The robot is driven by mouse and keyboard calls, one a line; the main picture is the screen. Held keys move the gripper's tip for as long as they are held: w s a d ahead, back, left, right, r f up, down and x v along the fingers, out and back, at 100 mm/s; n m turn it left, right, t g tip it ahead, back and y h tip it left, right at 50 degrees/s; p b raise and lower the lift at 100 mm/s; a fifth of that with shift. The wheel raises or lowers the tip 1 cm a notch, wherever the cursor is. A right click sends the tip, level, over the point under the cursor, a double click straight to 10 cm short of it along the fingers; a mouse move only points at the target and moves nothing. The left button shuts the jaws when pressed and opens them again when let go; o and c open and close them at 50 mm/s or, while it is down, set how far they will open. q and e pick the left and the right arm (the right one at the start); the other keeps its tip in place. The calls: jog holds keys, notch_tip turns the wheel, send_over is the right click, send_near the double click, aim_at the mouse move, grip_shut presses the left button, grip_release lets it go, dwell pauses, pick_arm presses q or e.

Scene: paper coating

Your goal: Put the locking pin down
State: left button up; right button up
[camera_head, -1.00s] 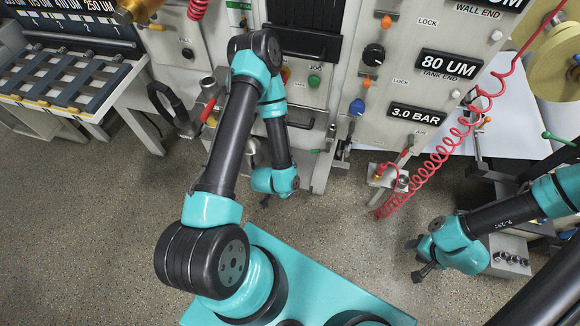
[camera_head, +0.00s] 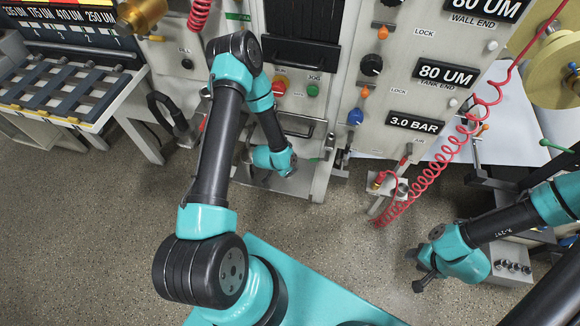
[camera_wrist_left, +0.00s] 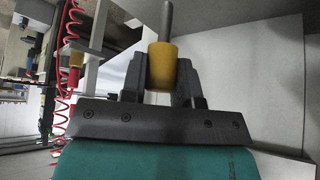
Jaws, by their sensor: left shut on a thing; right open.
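The locking pin, a grey rod with a yellow collar (camera_wrist_left: 161,66), shows in the left wrist view. My left gripper (camera_wrist_left: 161,82) is shut on it around the collar, with the rod pointing up in that view. In the head view my left gripper (camera_head: 288,165) is by the lower front of the machine, below the red and green buttons. Its fingers and the pin are hard to make out there. My right gripper (camera_head: 418,271) is open and empty over the bare floor at the right.
The machine's panel (camera_head: 400,90) carries knobs, levers and displays. A red coiled hose (camera_head: 445,155) hangs at its right. A slatted rack (camera_head: 70,90) stands at the left. The floor (camera_head: 100,230) in front is clear.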

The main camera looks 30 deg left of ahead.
pick_arm(q)
jog(key=shift+w+a+f, duration=0.1)
jog(key=shift+w+a, duration=0.4)
jog(key=shift+w, duration=0.35)
jog(key=shift+w+a+f, duration=0.15)
jog(key=shift+w+f, duration=0.05)
jog(key=shift+f, duration=0.7)
jog(key=shift+w+a+f, duration=0.1)
jog(key=shift+w+f, duration=0.05)
jog(key=shift+f, duration=0.75)
jog(key=shift+f, duration=0.1)
jog(key=o, duration=0.9)
